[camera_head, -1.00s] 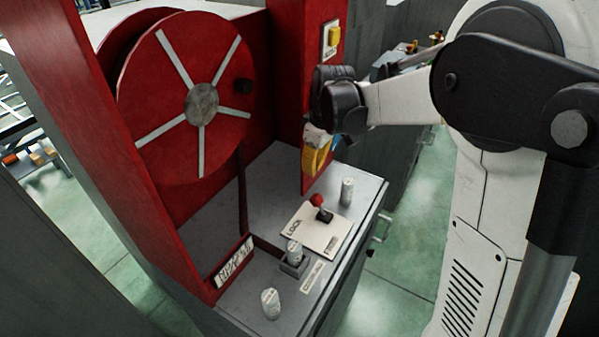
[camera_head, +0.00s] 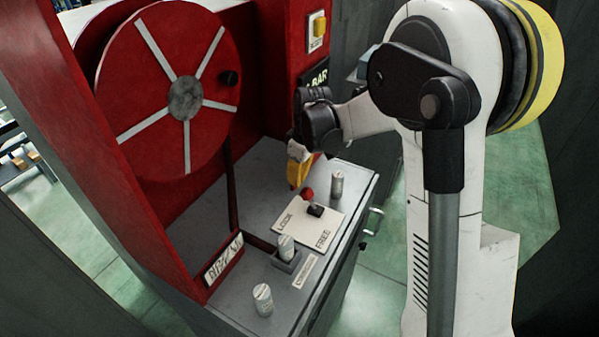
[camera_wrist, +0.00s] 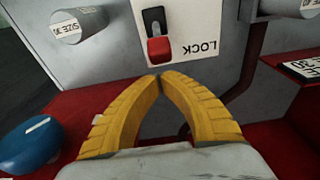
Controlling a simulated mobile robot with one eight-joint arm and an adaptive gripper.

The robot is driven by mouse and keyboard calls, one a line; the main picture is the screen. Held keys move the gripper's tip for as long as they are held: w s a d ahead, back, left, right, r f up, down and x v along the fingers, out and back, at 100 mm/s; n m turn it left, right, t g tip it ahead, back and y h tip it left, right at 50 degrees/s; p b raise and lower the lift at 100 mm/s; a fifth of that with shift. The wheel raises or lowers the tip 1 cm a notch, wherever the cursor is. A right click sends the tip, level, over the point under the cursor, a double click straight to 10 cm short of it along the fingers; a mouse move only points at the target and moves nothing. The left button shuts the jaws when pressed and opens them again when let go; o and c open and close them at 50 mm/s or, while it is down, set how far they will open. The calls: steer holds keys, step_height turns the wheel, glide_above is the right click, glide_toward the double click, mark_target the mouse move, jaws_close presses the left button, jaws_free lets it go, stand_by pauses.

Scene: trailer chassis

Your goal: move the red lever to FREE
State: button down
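The red lever (camera_head: 308,194) stands on a pale plate (camera_head: 290,238) marked LOCK and FREE, on the grey cabinet top. In the wrist view the lever's red knob (camera_wrist: 160,50) is at the end of its black slot beside the word LOCK. My gripper (camera_head: 296,185) is just behind and above the lever, its yellow fingers pointing down. In the wrist view the fingertips of my gripper (camera_wrist: 158,78) meet with nothing between them, just short of the knob. A small gap seems to remain, but contact is hard to judge.
Silver cylinders stand near the plate, one (camera_head: 337,185) behind it and others (camera_head: 263,300) in front. A red reel (camera_head: 170,90) and red frame rise on the left. A blue round knob (camera_wrist: 30,145) shows in the wrist view. Green floor (camera_head: 375,290) lies right of the cabinet.

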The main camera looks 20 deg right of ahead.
mark_target(309, 188)
steer(key=shift+w+a+f, duration=0.15)
steer(key=shift+f, duration=1.25)
steer(key=shift+s+d+r+t+y+b, duration=0.3)
steer(key=shift+r+t+y+b, duration=0.1)
steer(key=shift+t+y, duration=0.1)
steer(key=shift+d, duration=0.1)
steer(key=shift+s+d+r+t+y+b, duration=0.45)
steer(key=shift+s+d+t+y+b, duration=0.3)
steer(key=shift+t+y, duration=0.25)
steer(key=shift+s+d+r+t+y+b, duration=0.25)
steer(key=shift+s+d+t+y+b, duration=0.5)
steer(key=shift+t+y+b, duration=0.35)
steer(key=s+d+t+y+b, duration=0.1)
steer(key=b, duration=0.1)
steer(key=s+d+t+y+b, duration=0.1)
steer(key=b, duration=0.1)
steer(key=shift+s+r+t+y, duration=0.1)
steer(key=shift+r+t+y, duration=0.1)
steer(key=shift+t+y, duration=0.1)
steer(key=shift+s+d+b, duration=0.25)
steer(key=shift+s+b, duration=0.05)
steer(key=shift+b, duration=0.25)
steer(key=shift+d, duration=0.1)
